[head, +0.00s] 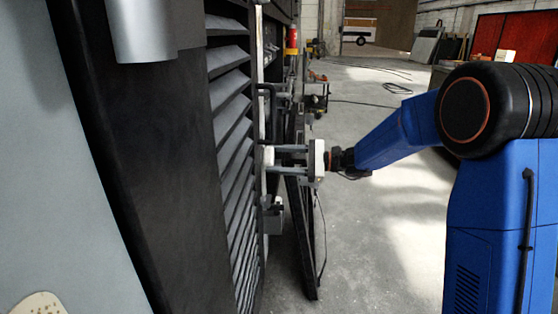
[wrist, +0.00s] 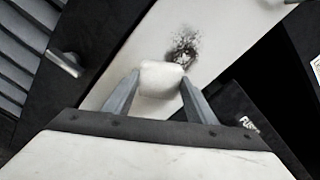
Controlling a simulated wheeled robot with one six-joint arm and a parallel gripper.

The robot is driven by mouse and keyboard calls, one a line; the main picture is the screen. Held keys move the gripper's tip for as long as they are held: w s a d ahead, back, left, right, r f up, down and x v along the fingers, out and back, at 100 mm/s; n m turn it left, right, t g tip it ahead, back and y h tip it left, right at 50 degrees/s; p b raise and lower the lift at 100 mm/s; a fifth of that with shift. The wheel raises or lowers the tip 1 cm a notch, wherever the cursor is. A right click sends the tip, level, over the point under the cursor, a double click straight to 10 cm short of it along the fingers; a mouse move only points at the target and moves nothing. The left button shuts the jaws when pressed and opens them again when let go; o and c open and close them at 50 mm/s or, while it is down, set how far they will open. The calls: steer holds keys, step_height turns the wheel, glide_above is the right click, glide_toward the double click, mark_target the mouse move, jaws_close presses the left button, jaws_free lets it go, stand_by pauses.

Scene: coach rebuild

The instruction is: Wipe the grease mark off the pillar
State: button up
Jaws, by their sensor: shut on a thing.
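The pillar is a pale, narrow upright strip, seen nearly edge-on in the head view (head: 260,120) and running diagonally in the wrist view (wrist: 215,22). The dark, speckled grease mark (wrist: 182,48) is on its pale face; I cannot see it in the head view. My gripper (wrist: 160,84) is shut on a white, soft-looking block, the wiping pad (wrist: 161,77). The pad is beside the lower edge of the mark and may cover part of it. In the head view my gripper (head: 270,158) points left at the pillar; I cannot tell whether the pad touches it.
Dark louvres (head: 230,100) lie left of the pillar. A grey box (head: 272,216) is low on the pillar, below my gripper. A dark panel (head: 303,230) leans close by. Open floor (head: 380,230) lies right.

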steer(key=shift+a, duration=0.35)
step_height(320, 180, up, 10)
glide_above(273, 149)
steer(key=shift+d, duration=0.35)
steer(key=shift+a, duration=0.1)
stand_by(1.3)
steer(key=shift+f, duration=3.4)
step_height(273, 149, down, 3)
steer(key=shift+f, duration=0.15)
